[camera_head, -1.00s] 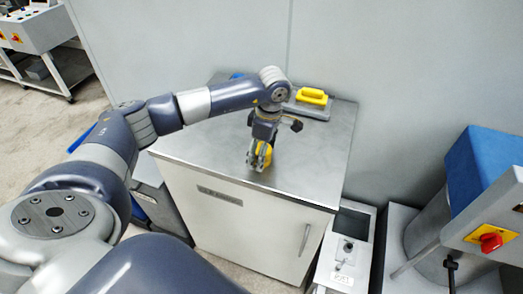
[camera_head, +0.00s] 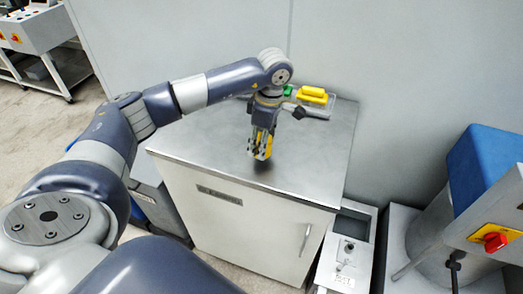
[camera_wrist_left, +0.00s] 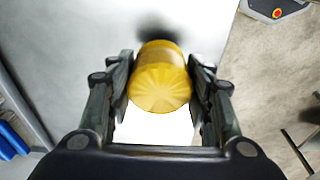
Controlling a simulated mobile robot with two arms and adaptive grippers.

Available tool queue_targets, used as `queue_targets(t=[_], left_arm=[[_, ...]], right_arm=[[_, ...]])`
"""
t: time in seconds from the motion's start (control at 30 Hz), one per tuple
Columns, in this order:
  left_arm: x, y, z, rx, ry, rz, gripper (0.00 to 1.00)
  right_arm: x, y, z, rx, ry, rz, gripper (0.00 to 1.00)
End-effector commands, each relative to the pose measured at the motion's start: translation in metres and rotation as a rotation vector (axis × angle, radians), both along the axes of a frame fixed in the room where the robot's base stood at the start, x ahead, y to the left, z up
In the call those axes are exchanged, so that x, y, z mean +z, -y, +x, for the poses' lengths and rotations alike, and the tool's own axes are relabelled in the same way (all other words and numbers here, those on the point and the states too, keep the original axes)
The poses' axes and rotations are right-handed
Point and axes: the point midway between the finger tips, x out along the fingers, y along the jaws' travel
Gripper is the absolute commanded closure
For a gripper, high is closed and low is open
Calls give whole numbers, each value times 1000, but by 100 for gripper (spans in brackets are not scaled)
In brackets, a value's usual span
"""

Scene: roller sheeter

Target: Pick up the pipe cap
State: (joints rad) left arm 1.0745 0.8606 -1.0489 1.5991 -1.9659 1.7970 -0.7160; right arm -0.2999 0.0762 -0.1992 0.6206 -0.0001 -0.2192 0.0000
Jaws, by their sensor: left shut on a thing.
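The pipe cap is a yellow ribbed cylinder (camera_wrist_left: 160,85), seen between the two fingers in the left wrist view. In the head view its yellow side (camera_head: 265,143) shows between the fingers. My left gripper (camera_head: 260,152) points down and is shut on the cap, with one finger on each side. It holds the cap above the metal cabinet top (camera_head: 310,150), near the front edge, with a dark shadow on the top below. The fingers hide part of the cap. My right gripper is not in view.
A grey tool with a yellow handle (camera_head: 313,95) lies at the back of the cabinet top, with a small green item (camera_head: 289,91) beside it. A machine with a red knob (camera_head: 494,241) stands to the right. The cabinet top's right half is clear.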

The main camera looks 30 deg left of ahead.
Motion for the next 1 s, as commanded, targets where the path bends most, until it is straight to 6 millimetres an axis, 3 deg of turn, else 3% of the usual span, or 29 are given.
queue_targets(t=[0.4,0.6,0.8,1.0], left_arm=[[8,88,-52,-9,2,-2,77],[14,121,-72,-5,2,-1,77],[17,135,-81,-2,1,-1,77],[17,137,-83,0,0,0,77]], right_arm=[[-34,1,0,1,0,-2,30],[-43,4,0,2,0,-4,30],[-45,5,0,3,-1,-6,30],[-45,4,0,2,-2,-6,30]])
